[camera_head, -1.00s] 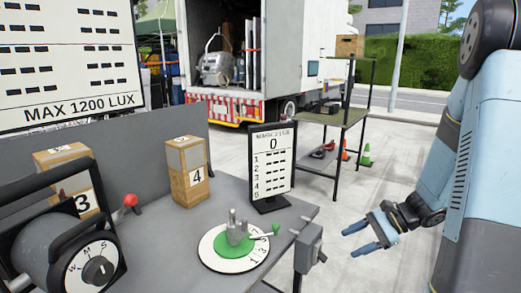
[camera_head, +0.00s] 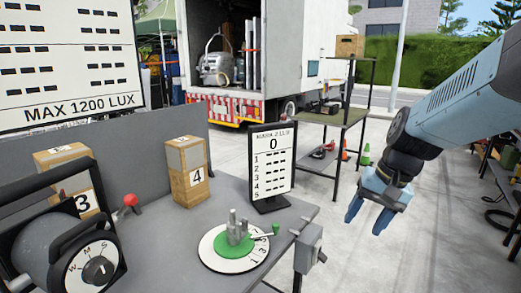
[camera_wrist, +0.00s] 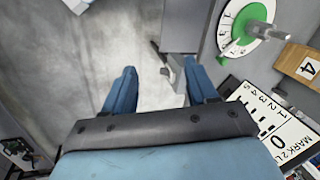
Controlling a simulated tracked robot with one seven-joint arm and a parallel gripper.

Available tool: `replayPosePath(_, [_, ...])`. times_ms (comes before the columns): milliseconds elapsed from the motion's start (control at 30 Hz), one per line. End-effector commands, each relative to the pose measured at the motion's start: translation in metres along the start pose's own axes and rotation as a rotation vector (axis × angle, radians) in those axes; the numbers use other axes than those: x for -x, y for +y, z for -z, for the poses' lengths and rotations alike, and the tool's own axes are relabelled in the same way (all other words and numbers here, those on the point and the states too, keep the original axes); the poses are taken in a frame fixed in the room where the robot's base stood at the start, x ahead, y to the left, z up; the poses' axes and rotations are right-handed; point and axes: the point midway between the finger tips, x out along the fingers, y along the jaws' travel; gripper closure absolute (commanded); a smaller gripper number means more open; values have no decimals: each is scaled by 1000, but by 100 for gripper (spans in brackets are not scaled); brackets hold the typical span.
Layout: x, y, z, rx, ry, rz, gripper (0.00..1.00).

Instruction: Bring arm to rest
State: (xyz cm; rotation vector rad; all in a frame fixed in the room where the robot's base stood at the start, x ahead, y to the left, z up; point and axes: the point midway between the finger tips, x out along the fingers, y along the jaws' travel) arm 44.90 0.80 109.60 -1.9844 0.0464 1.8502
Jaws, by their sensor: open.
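My gripper (camera_head: 368,214) hangs to the right of the table, over the open floor, with its blue fingers pointing down. It is open, and nothing shows between the fingers. My arm (camera_head: 455,105) reaches in from the upper right of the head view. The grey table (camera_head: 180,240) with its dial (camera_head: 222,262) stands apart from the gripper, to its left.
A switch box (camera_head: 308,242) sits on the table's right edge, near the gripper. A sign (camera_head: 271,160), box 4 (camera_head: 187,170) and a lamp (camera_head: 65,250) stand on the table. A shelf rack (camera_head: 335,120) stands behind.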

Motion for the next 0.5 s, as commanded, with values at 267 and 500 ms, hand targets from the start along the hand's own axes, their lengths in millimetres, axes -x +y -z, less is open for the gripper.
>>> replayPosePath(267, [43,-2,-27,208,202,-104,43])
replayPosePath(500, [73,1,-44,341,356,-169,43])
